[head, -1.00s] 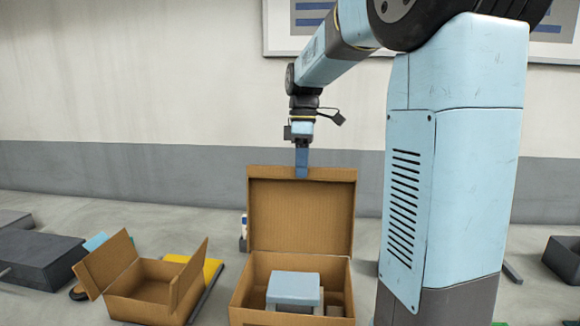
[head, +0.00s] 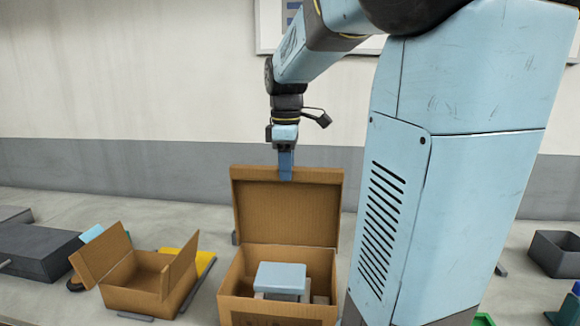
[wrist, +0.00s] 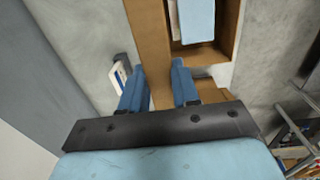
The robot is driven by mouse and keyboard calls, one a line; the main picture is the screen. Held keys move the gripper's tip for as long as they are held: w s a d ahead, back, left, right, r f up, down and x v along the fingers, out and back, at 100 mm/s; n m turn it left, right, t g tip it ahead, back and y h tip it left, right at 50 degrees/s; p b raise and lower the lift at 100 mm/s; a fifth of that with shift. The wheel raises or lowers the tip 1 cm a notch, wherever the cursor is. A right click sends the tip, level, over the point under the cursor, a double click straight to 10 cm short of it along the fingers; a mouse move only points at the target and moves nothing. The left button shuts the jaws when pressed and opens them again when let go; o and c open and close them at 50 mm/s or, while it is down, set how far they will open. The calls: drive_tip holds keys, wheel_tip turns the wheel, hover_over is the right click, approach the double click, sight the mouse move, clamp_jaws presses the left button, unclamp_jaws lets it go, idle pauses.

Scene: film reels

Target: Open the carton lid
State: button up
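The cardboard carton (head: 237,287) stands on the floor in the head view. Its lid (head: 285,216) is raised, roughly upright at the carton's back, so the inside shows. My gripper (head: 286,172) is at the middle of the lid's top edge, with one blue finger in front of the panel. In the wrist view the two fingers (wrist: 159,80) lie on either side of the brown lid (wrist: 150,35), which fills the gap between them.
A smaller open carton (head: 135,300) with spread flaps stands at left, by a yellow item (head: 188,262) and dark grey boxes (head: 40,257). A dark bin (head: 555,255) is at far right. My blue column hides the floor right of the carton. A wall rises behind.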

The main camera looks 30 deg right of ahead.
drive_tip(key=o, duration=0.5)
drive_tip(key=shift+c, duration=0.2)
wheel_tip(320, 180, up, 14)
drive_tip(key=shift+s+a+f, duration=0.2)
drive_tip(key=shift+s+a, duration=0.05)
